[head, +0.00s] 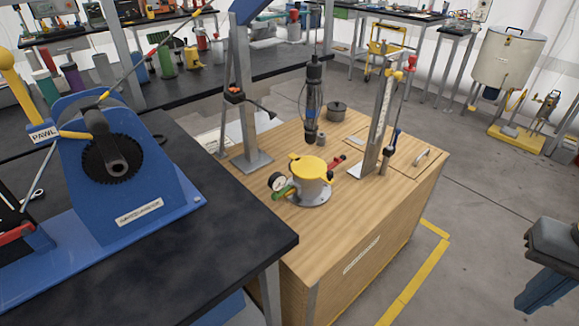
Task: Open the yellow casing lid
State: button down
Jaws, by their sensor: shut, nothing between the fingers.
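My gripper is not seen in the head view.
A black and blue cylindrical tool (313,100) hangs above the bench behind the casing. Upright metal posts (379,115) stand on the bench. A dark table (235,230) with a blue ratchet stand (110,175) is at left. Floor to the right (480,230) is fairly clear.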

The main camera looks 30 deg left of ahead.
aim_at(306, 168)
jog(key=u, duration=1.1)
jog(key=k, duration=0.6)
jog(key=u, duration=0.7)
jog(key=i, duration=0.3)
jog(key=u, duration=0.05)
